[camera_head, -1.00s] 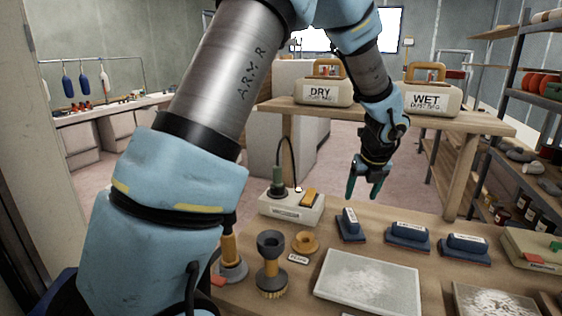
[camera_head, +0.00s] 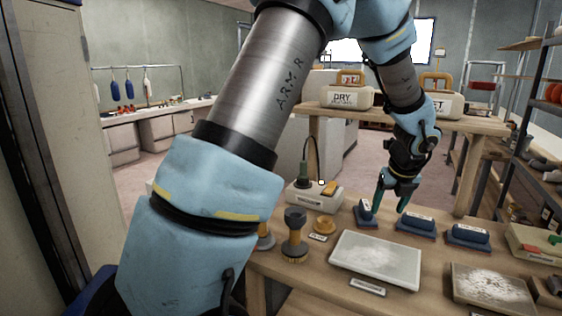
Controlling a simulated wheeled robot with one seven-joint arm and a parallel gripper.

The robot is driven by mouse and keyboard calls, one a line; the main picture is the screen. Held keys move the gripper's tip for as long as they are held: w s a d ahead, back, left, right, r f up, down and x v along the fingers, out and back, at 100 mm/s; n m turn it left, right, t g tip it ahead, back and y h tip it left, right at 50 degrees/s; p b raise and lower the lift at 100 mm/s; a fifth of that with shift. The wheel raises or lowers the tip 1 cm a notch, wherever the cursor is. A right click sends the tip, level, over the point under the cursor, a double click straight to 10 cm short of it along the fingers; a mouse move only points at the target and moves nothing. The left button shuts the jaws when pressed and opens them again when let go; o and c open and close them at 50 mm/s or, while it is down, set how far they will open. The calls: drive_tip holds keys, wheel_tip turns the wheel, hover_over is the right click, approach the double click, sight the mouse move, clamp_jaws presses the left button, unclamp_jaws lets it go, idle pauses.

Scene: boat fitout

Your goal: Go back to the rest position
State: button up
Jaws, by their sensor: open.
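My gripper (camera_head: 393,206) hangs at the end of my blue and grey arm, over the back of the wooden workbench (camera_head: 290,276). Its two dark green fingers point down and stand apart, with nothing between them. Its fingertips appear just above or behind the blue sanding blocks (camera_head: 415,223); the exact gap cannot be told. My arm covers the left end of the bench.
DRY (camera_head: 345,97) and WET (camera_head: 437,104) boxes stand on a raised shelf behind. A tall cabinet (camera_head: 62,130) is at left.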

drive_tip(key=s+a+n+g, duration=0.2)
drive_tip(key=a+n, duration=1.6)
drive_tip(key=a, duration=0.4)
drive_tip(key=s+a+n, duration=0.8)
drive_tip(key=a+n, duration=0.3)
drive_tip(key=n, duration=0.6)
drive_tip(key=shift+s+a+r+g, duration=0.2)
drive_tip(key=shift+s+a+g, duration=0.2)
